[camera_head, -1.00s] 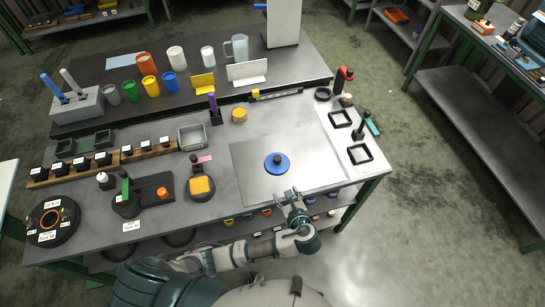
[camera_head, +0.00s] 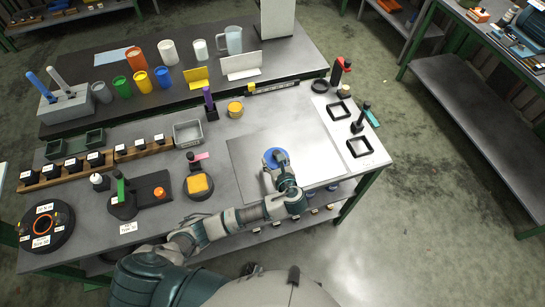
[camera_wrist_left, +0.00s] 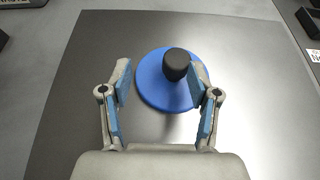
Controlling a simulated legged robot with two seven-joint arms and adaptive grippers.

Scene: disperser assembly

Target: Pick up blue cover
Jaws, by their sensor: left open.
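The blue cover (camera_head: 270,155) is a round blue disc lying on the grey mat (camera_head: 310,170) on the table. In the left wrist view the blue cover (camera_wrist_left: 160,92) has a black knob (camera_wrist_left: 177,64) standing up from it. My left gripper (camera_head: 275,163) is over the near side of the cover and hides part of it. In the left wrist view my left gripper (camera_wrist_left: 160,88) is open, with the knob nearer the right finger than the left. No grip on the knob shows. My right gripper is not in view.
Two black square frames (camera_head: 359,148) and a black-handled tool (camera_head: 361,118) are to the right of the mat. A round black dish with a yellow block (camera_head: 198,184) is to the left. A grey tray (camera_head: 188,133) and a purple-handled tool (camera_head: 209,103) stand behind.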

